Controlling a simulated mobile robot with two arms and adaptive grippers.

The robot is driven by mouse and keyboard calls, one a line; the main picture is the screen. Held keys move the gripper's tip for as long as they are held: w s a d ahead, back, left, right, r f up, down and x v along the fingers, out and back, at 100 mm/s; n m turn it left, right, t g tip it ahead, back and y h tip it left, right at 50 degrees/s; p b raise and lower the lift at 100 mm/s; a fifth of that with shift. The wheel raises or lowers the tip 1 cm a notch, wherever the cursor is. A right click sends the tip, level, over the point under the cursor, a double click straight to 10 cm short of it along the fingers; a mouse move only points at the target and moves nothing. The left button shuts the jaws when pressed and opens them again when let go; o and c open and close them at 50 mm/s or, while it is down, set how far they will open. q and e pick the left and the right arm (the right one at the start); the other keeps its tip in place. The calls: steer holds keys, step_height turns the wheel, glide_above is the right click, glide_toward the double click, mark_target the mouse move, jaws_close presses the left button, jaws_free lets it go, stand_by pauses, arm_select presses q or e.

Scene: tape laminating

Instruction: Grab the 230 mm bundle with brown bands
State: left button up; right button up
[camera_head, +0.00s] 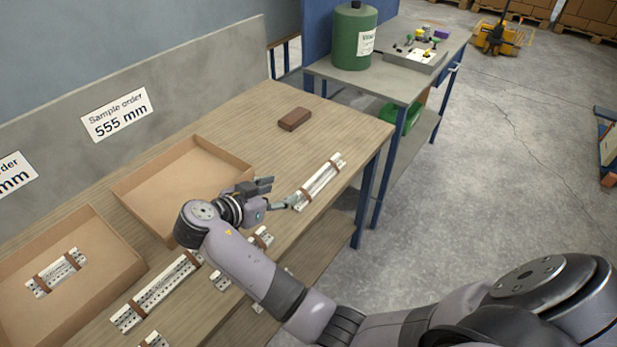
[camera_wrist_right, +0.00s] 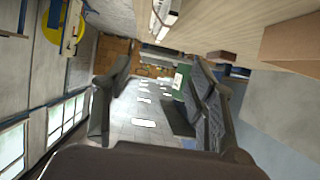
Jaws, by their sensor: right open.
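Several pale, perforated bundles with brown bands lie on the wooden table. One bundle (camera_head: 319,182) lies near the table's right edge, just right of my right gripper (camera_head: 276,193). A longer bundle (camera_head: 157,290) lies at the front, and shorter pieces (camera_head: 221,281) are partly hidden by my right arm. Another bundle (camera_head: 57,272) lies in the left cardboard box. I cannot tell which is 230 mm. My right gripper is open and empty. In the right wrist view its fingers (camera_wrist_right: 158,92) are apart, with a banded bundle (camera_wrist_right: 166,14) beyond them at the top. My left gripper is out of view.
An empty cardboard box (camera_head: 185,170) stands behind my right gripper, and the left cardboard box (camera_head: 112,245) is nearer. A brown block (camera_head: 294,119) lies farther back on the table (camera_head: 240,112). A side bench (camera_head: 390,85) carries a green canister (camera_head: 352,40).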

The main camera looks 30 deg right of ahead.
steer(key=p, duration=0.2)
glide_toward(317, 185)
steer(key=d, duration=0.1)
steer(key=w+d+r, duration=0.1)
steer(key=d, duration=0.1)
steer(key=shift+w+r, duration=0.2)
steer(key=shift+w, duration=0.15)
steer(key=shift+x, duration=0.9)
steer(key=p+x, duration=0.1)
steer(key=x, duration=0.2)
steer(key=shift+d+f, duration=0.2)
steer(key=shift+d, duration=0.1)
steer(key=shift+w+d+f, duration=0.1)
steer(key=shift+d+f, duration=0.25)
steer(key=shift+d, duration=0.1)
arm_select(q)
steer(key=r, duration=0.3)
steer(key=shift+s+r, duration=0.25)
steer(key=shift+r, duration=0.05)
arm_select(e)
steer(key=shift+a, duration=0.1)
steer(key=shift+c, duration=0.4)
jaws_close()
